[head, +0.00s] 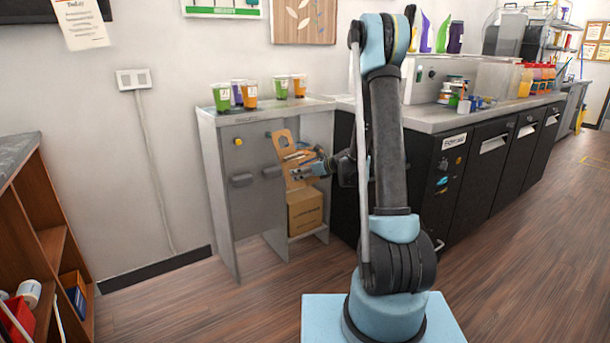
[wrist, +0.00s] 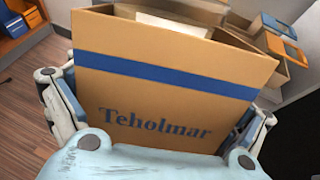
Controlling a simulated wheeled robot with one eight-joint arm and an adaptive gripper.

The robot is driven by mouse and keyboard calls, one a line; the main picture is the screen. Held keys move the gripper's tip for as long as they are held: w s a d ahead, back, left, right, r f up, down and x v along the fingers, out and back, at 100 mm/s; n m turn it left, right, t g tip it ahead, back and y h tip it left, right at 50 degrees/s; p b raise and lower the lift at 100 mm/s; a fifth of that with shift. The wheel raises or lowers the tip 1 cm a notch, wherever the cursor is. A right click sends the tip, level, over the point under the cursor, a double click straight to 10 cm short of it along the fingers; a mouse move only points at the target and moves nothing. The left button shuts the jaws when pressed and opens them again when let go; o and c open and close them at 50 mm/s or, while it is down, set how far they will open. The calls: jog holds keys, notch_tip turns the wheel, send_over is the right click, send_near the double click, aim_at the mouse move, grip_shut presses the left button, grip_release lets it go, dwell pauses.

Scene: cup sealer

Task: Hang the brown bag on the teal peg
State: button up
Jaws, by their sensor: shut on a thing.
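The brown bag (head: 281,142) is upright in front of the grey cabinet's right side in the head view, with an opening near its top. In the wrist view the brown bag (wrist: 165,100) fills the middle, with a blue stripe and the word "Teholmar". My gripper (head: 300,172) is shut on the bag, its fingers on either side of it in the wrist view. A small bluish peg (head: 268,134) shows on the cabinet front just left of the bag's top. It may be the teal peg; its colour is hard to tell. The bag looks apart from it.
A dark counter (head: 480,170) stands to the right.

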jog(key=shift+w+a+f, duration=0.2)
jog(key=shift+w+a, duration=0.6)
jog(key=shift+w, duration=0.3)
jog(key=shift+w+a+f, duration=0.15)
jog(key=shift+w+a, duration=0.6)
jog(key=shift+w, duration=0.35)
jog(key=shift+w+a+f, duration=0.25)
jog(key=shift+w+f, duration=0.2)
jog(key=shift+f, duration=0.35)
jog(key=o, duration=0.8)
jog(key=shift+o, duration=0.2)
